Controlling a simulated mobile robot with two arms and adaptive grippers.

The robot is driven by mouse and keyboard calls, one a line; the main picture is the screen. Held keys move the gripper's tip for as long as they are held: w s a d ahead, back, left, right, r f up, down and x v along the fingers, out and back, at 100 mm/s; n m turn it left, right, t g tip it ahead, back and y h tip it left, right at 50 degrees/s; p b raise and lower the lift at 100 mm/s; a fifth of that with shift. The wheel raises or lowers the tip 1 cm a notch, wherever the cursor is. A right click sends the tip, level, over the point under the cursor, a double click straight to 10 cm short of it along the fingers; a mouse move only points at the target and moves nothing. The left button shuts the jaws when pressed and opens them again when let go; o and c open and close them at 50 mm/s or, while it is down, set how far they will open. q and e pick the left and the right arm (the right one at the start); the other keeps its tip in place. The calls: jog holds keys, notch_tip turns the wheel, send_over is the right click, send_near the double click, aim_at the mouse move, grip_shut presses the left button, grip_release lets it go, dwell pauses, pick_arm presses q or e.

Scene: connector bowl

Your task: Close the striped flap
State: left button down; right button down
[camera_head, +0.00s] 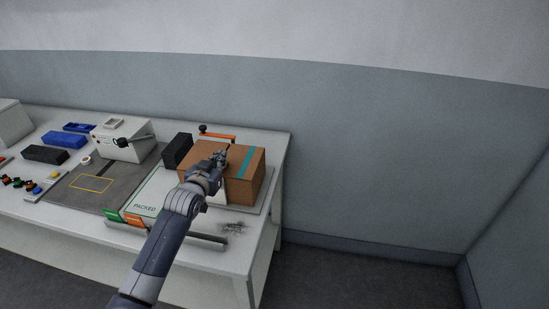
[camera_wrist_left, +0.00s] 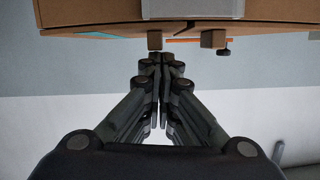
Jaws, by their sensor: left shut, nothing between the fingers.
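A brown cardboard box (camera_head: 243,191) stands at the right end of the table. A teal stripe (camera_head: 248,161) runs over its top at the right, and this striped part looks flat there. Whether it is fully down, I cannot tell. My left gripper (camera_head: 222,155) is over the top of the box, left of the stripe, and hides part of it. In the left wrist view the gripper (camera_wrist_left: 160,60) is shut and empty, with its fingertips close to the box edge (camera_wrist_left: 80,27). A bit of teal (camera_wrist_left: 102,36) shows there. I cannot tell whether the fingertips touch the box. My right gripper is not in view.
A black block (camera_head: 177,150) stands left of the box, and an orange bar with a black knob (camera_head: 217,136) lies behind it. A "PACKED" panel (camera_head: 146,199) is left of the box. A white machine (camera_head: 124,143) stands farther left. The wall is behind.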

pick_arm(q)
notch_tip(320, 180, up, 4)
jog(key=p, duration=0.3)
jog(key=shift+w, duration=0.1)
jog(key=shift+s+a, duration=0.1)
jog(key=shift+s, duration=0.25)
jog(key=b+v, duration=0.2)
jog(key=v, duration=0.7)
jog(key=shift+s+a, duration=0.15)
jog(key=shift+s, duration=0.1)
